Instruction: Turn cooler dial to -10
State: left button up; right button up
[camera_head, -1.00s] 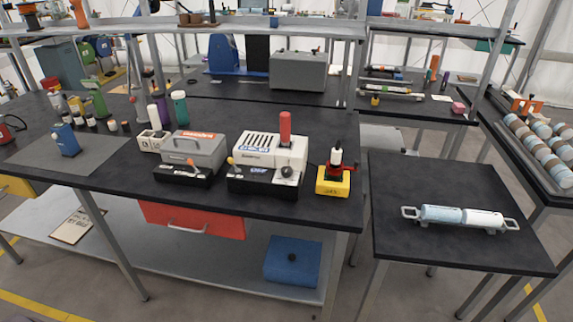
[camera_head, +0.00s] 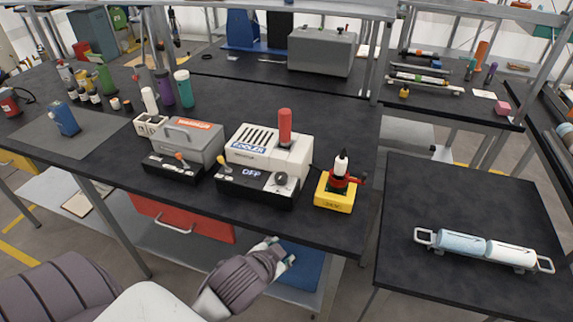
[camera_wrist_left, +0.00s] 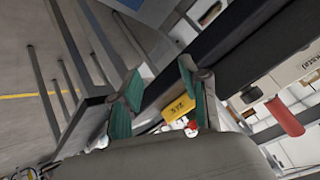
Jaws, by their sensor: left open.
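The cooler (camera_head: 268,150) is a white slotted box with a blue label and a red cylinder on top, standing on the black table. Its black front base has a lit display reading OFF (camera_head: 251,173), a yellow-tipped lever (camera_head: 222,161) on the left and a grey round dial (camera_head: 281,180) on the right. Any scale on the dial is too small to read. My left gripper (camera_head: 284,252) is open and empty, in front of the table edge and below the dial, apart from it. In the left wrist view the open fingers (camera_wrist_left: 160,76) show, with the red cylinder (camera_wrist_left: 284,117) at right.
A grey box with a similar control base (camera_head: 196,140) stands left of the cooler. A yellow-based device (camera_head: 334,196) with a red part stands close to its right. A red drawer (camera_head: 182,218) hangs under the table. The side table (camera_head: 450,190) holds a blue-white cylinder (camera_head: 484,248).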

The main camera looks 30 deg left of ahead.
pick_arm(q)
jog(key=w+d+r+m+t+h, duration=0.1)
jog(key=w+r+m+t+h, duration=0.1)
jog(key=w+r+m+t, duration=0.5)
jog(key=w+r+m+t+h, duration=0.15)
jog(key=w+r, duration=0.35)
jog(key=r, duration=0.6)
jog(key=w+d+r+m+t+h, duration=0.2)
jog(key=d+r+m+h, duration=0.3)
jog(key=r+m+h, duration=0.4)
jog(key=m+g+y, duration=0.8)
jog(key=m+g, duration=0.9)
jog(key=m, duration=0.7)
send_near(280, 176)
jog(key=shift+n+h, duration=0.25)
jog(key=p+x, duration=0.1)
jog(key=x, duration=0.3)
jog(key=p+x, duration=0.1)
jog(key=x, duration=0.4)
jog(key=shift+a+p, duration=0.25)
jog(key=shift+p, duration=0.1)
pick_arm(e)
jog(key=r, duration=0.1)
jog(key=w+r, duration=0.1)
jog(key=shift+r, duration=0.4)
